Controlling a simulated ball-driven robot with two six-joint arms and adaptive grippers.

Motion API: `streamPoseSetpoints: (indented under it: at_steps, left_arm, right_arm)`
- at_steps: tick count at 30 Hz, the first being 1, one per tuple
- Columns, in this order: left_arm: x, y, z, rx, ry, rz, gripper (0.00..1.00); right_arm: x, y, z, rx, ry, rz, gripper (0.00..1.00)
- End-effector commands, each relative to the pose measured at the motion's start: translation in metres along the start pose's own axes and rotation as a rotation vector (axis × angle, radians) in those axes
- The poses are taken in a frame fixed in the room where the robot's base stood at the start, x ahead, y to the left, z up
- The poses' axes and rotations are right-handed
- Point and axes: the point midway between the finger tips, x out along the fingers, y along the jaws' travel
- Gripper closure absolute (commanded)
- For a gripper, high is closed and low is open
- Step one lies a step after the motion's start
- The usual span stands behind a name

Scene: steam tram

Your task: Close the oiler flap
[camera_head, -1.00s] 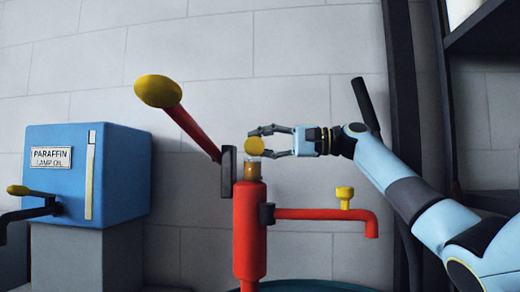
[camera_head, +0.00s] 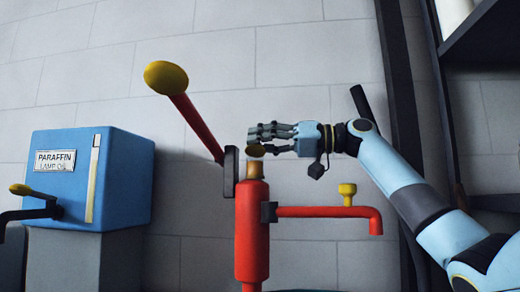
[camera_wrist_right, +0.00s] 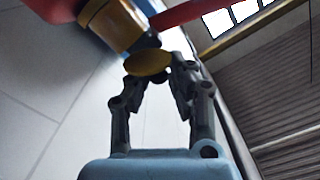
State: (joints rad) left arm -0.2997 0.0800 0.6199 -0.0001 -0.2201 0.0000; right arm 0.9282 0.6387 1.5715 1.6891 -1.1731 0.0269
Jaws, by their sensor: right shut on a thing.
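The oiler is a small brass cup (camera_head: 254,171) on top of the red pump column (camera_head: 251,225). Its flap, a round yellow disc (camera_head: 256,151), is seen nearly edge-on just above the cup's mouth. My right gripper (camera_head: 258,143) comes from the right and is shut on the flap. In the right wrist view the flap (camera_wrist_right: 149,62) lies between my two dark fingertips, with the brass cup (camera_wrist_right: 115,27) behind it. Whether the flap touches the cup's rim is hard to tell. My left gripper is not in view.
A red pump handle with a yellow knob (camera_head: 166,77) slants up left of the cup. A red spout (camera_head: 325,212) with a yellow tap (camera_head: 347,190) runs right, below my gripper. A blue paraffin tank (camera_head: 118,190) stands at left. A dark post (camera_head: 395,80) and shelf are at right.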

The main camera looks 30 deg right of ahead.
Motion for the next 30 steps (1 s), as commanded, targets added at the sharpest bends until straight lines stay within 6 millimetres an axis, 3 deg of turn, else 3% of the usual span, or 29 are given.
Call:
streamPoseSetpoints:
  at_steps: [15, 30]
  left_arm:
    - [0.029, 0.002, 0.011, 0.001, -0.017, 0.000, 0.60]
    - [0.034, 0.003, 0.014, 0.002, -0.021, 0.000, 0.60]
  right_arm:
    - [-0.001, -0.002, 0.011, -0.397, 0.009, 0.011, 1.00]
    - [-0.002, -0.005, 0.012, -0.506, 0.010, 0.011, 1.00]
